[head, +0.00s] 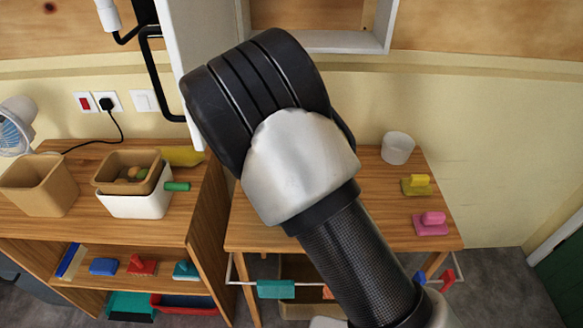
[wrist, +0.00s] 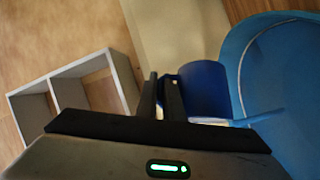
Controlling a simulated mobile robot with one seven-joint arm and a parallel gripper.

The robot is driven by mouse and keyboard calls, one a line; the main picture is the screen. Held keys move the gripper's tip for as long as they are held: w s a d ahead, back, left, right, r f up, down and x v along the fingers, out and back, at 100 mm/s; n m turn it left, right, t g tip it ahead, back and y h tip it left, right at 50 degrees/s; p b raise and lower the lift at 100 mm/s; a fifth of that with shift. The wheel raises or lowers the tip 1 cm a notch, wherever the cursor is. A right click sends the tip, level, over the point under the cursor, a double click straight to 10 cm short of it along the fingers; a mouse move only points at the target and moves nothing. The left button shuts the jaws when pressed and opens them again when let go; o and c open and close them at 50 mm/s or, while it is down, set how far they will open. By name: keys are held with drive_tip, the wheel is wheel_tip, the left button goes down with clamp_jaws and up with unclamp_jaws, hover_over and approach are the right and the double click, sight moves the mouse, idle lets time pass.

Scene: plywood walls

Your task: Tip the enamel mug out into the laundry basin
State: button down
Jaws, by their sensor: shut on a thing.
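In the wrist view my gripper (wrist: 162,98) is shut on the dark blue enamel mug (wrist: 206,90), with the mug's body just right of the fingers. The grip seems to be on its handle side, but the fingers hide the exact contact. A large lighter blue basin (wrist: 233,48) fills the right side of the wrist view, close beside the mug. I cannot tell whether the mug is over its rim, how far the mug is tilted, or what is in it. In the head view my arm hides the gripper, mug and basin.
A white cup (head: 397,148), a yellow block (head: 416,187) and a pink block (head: 431,226) stand on the right table (head: 395,222). A tan bin (head: 40,188) and a white bin (head: 135,206) stand on the left unit. A white wall shelf (wrist: 62,73) shows left of my gripper.

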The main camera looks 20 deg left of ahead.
drive_tip(key=shift+s+a+r+n+t+b, duration=0.2)
drive_tip(key=shift+s+a+n+t+b, duration=0.1)
drive_tip(key=shift+s+a+b, duration=0.15)
drive_tip(key=shift+s+a+r+n+t+b, duration=0.2)
drive_tip(key=shift+s+a+n+t+b, duration=0.15)
drive_tip(key=shift+a+b, duration=0.2)
drive_tip(key=shift+s+a+r+n+t+b, duration=0.25)
drive_tip(key=shift+s+a+n+t+b, duration=0.15)
drive_tip(key=shift+b, duration=0.3)
idle(0.5)
